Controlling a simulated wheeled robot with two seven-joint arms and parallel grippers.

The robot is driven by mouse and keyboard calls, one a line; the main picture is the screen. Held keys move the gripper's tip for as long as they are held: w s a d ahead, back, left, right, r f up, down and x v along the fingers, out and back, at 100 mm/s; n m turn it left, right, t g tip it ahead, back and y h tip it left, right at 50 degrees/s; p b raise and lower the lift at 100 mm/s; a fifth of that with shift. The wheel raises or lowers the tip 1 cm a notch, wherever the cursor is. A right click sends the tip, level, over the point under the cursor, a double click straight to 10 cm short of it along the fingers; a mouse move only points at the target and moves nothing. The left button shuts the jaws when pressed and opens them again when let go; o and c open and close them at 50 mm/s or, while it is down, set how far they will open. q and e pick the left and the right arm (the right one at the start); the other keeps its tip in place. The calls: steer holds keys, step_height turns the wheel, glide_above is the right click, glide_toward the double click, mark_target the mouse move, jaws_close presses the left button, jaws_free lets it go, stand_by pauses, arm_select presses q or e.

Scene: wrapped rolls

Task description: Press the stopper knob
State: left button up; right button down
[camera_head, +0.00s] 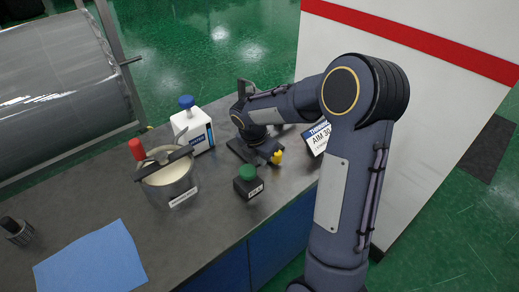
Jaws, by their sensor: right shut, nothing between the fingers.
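A small yellow knob-like piece (277,157) shows on the grey bench, at the edge of a dark flat part below my right wrist. A red knob (137,149) stands at the rim of a steel pot (170,188), beside a dark bar lying across the pot's top. I cannot tell from the picture which of these is the stopper knob. My right gripper (258,138) is low over the bench, pointing down, shut and empty. It is close to the yellow piece and well right of the red knob. Its fingertips are hard to make out. My left gripper is out of view.
A white bottle with a blue cap (194,130) stands between pot and gripper. A black green-capped bottle (248,183) stands in front of the gripper. A labelled sign (318,138) is partly behind my arm. A blue sheet (91,262) and dark cylinder (16,230) lie left. A large roll (60,85) is behind.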

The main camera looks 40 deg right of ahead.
mark_target(281, 151)
steer(key=x, duration=0.3)
steer(key=shift+d+f, duration=0.1)
steer(key=shift+f, duration=0.3)
steer(key=d, duration=0.1)
steer(key=d+p, duration=0.1)
steer(key=shift+w+d+r, duration=0.3)
steer(key=shift+w, duration=0.1)
steer(key=shift+w+d+f, duration=0.1)
steer(key=shift+w+d, duration=0.1)
steer(key=shift+d, duration=0.4)
steer(key=d+p, duration=0.1)
steer(key=d, duration=0.1)
steer(key=d+p, duration=0.1)
steer(key=d, duration=0.1)
steer(key=shift+w+d, duration=0.2)
steer(key=shift+d, duration=0.1)
